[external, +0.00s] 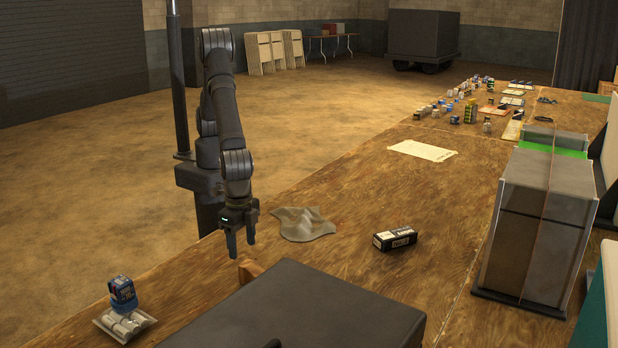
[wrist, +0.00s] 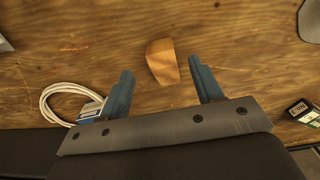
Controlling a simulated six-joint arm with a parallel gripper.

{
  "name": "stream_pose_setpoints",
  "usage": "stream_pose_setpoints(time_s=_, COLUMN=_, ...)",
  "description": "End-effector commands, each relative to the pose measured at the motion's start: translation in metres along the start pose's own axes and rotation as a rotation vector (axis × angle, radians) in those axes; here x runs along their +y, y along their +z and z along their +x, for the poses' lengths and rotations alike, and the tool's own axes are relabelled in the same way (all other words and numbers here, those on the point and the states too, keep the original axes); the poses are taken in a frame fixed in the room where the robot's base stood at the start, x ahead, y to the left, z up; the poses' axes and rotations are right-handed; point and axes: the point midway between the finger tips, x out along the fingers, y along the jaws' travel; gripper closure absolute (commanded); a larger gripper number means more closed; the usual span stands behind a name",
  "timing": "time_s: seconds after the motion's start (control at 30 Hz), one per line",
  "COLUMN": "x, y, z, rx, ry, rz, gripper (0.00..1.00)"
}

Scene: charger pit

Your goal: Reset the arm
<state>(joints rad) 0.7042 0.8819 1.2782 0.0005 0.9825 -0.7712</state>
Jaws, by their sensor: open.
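My gripper (external: 241,248) hangs pointing down over the near left part of the wooden workbench (external: 350,200). Its two fingers are apart with nothing between them that I can see held. In the wrist view, the open fingers (wrist: 163,75) frame a small orange-brown wooden block (wrist: 162,62) that lies on the bench below. The same block (external: 252,269) shows in the external view just below the fingertips, partly hidden by a large dark case. My arm reaches down from its raised elbow.
The dark case (external: 300,315) fills the near front. A grey cloth (external: 303,223) and a black labelled box (external: 394,238) lie to the right. A white cable (wrist: 48,100) lies left in the wrist view.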

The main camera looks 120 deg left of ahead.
Motion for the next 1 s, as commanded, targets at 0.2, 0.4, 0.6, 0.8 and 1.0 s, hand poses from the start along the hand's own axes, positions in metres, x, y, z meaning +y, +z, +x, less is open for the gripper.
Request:
stream_pose_setpoints(time_s=0.2, x=0.0, y=0.0, z=0.046, rx=-0.002, ry=-0.002, rz=0.0, gripper=0.4)
stream_pose_setpoints(time_s=0.4, x=0.0, y=0.0, z=0.078, rx=0.001, ry=0.002, rz=0.0, gripper=0.4)
stream_pose_setpoints(time_s=0.6, x=0.001, y=-0.001, z=0.032, rx=0.004, ry=0.003, rz=0.0, gripper=0.4)
stream_pose_setpoints(time_s=0.8, x=0.011, y=0.036, z=0.013, rx=0.002, ry=0.001, rz=0.004, gripper=0.4)
stream_pose_setpoints(time_s=1.0, x=0.021, y=0.069, z=-0.008, rx=0.002, ry=0.003, rz=0.004, gripper=0.4)
